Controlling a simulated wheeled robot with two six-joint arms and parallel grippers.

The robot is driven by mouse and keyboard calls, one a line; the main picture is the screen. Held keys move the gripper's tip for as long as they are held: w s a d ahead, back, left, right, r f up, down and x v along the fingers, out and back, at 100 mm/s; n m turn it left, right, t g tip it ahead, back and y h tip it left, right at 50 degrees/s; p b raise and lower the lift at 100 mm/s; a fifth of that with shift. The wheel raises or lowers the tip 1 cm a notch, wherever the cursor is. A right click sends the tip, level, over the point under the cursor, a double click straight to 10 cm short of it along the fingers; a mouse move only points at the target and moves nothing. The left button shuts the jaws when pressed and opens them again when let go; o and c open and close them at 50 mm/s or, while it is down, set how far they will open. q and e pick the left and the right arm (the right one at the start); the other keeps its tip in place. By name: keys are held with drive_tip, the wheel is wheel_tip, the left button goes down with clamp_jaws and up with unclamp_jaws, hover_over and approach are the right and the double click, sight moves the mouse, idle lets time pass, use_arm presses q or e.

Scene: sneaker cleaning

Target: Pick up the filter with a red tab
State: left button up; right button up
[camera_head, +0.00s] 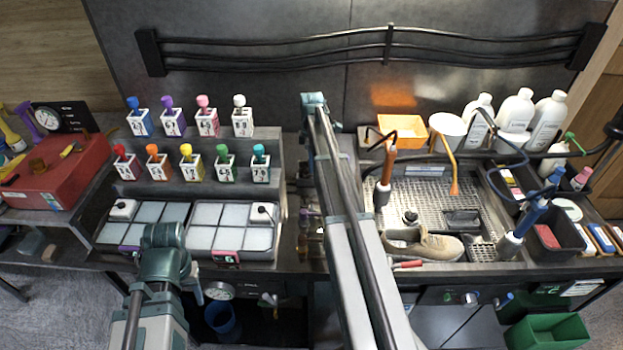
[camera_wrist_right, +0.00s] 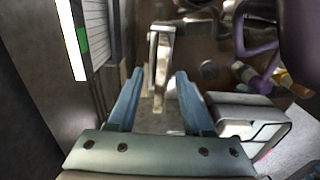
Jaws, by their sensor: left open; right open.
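The filter with a red tab (camera_head: 230,228) appears to be the right one of two white-panelled filters lying side by side on the bench. Its red tab (camera_head: 227,256) is at the front edge. The other filter (camera_head: 150,218) has a purple tab, and my left arm partly covers it. My left gripper (camera_head: 196,290) is low in front of the filters, apart from the red tab; its fingers are mostly hidden. My right gripper (camera_wrist_right: 158,74) is open and empty in the right wrist view, its two blue fingers apart.
A stepped rack (camera_head: 272,142) behind the filters holds several colored-cap bottles. My right arm crosses the middle of the bench. A shoe (camera_head: 430,245) lies by the sink grate at right. A red toolbox (camera_head: 60,172) stands at left. A blue cup (camera_head: 222,318) is below the bench.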

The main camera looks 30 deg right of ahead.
drive_tip(key=shift+f+b, duration=0.3)
drive_tip(key=shift+f, duration=0.45)
drive_tip(key=shift+r, duration=0.1)
clamp_jaws()
drive_tip(key=shift+r+p, duration=0.15)
drive_tip(key=shift+p, duration=0.15)
